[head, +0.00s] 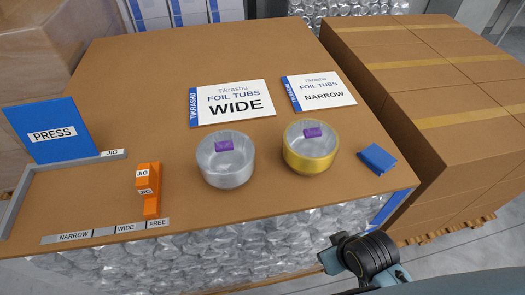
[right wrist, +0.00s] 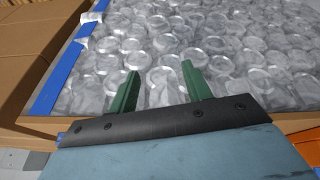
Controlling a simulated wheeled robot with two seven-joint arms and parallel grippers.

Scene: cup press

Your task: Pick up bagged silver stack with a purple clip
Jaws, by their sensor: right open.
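The bagged silver stack (head: 226,172) stands upright on the brown table (head: 215,62), with a purple clip (head: 224,146) on top. A similar bagged gold stack (head: 309,160) stands to its right, also with a purple clip (head: 313,132). My right arm shows in the head view at the lower right, beyond the table's front edge and apart from both stacks; its fingers are not clear there. In the right wrist view my right gripper (right wrist: 160,72) has two green fingers, spread and empty, facing the clear-wrapped side below the tabletop. My left gripper is not in view.
A WIDE sign (head: 232,103) and a NARROW sign (head: 318,90) lie behind the stacks. A blue block (head: 376,158) is at right. An orange jig (head: 150,185), a blue PRESS board (head: 48,130) and a label strip (head: 105,231) are at left. Cardboard boxes (head: 440,85) stand right.

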